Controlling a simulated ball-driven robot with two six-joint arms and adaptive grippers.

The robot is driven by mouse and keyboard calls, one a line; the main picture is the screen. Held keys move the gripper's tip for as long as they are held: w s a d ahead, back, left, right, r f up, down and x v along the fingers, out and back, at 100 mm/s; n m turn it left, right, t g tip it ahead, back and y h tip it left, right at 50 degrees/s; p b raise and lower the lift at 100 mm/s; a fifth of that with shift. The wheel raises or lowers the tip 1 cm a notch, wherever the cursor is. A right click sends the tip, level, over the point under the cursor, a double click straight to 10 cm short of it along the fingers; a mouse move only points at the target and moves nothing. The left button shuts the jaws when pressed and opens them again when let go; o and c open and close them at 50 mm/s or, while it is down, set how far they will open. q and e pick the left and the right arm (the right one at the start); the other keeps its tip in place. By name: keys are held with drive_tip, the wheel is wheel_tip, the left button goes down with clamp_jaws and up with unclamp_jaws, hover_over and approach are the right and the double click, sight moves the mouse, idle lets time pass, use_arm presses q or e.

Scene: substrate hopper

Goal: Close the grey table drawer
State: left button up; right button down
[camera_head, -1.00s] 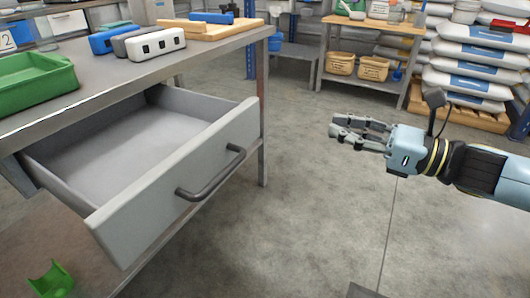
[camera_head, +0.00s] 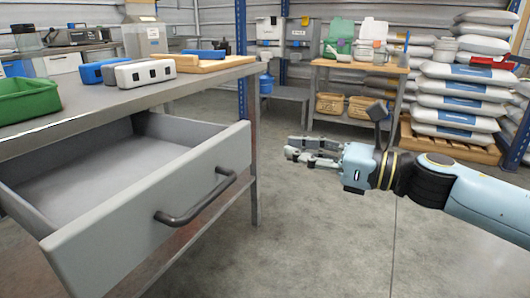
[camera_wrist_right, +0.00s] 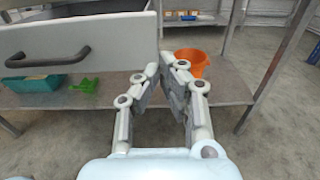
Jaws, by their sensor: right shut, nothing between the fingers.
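The grey table drawer (camera_head: 165,195) stands pulled out from under the grey table (camera_head: 150,92) at the left of the head view. It is empty inside, and a dark bar handle (camera_head: 197,200) is on its front. My right gripper (camera_head: 297,152) is to the right of the drawer front, apart from it, with its fingers pointing left. It is shut and empty. In the right wrist view the drawer front (camera_wrist_right: 105,42) and handle (camera_wrist_right: 48,57) are ahead at the upper left, beyond the fingers (camera_wrist_right: 165,65). My left gripper is not in view.
On the table stand a green tray (camera_head: 25,101), blue and white blocks (camera_head: 145,73) and a wooden board (camera_head: 215,64). An orange bucket (camera_wrist_right: 190,63) is on the lower shelf (camera_wrist_right: 225,92). Bags on a pallet (camera_head: 455,100) stand behind. Floor between is clear.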

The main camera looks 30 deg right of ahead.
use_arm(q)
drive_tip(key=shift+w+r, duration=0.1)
use_arm(e)
drive_tip(key=x, duration=0.6)
drive_tip(key=shift+w+a, duration=0.2)
drive_tip(key=shift+w, duration=0.05)
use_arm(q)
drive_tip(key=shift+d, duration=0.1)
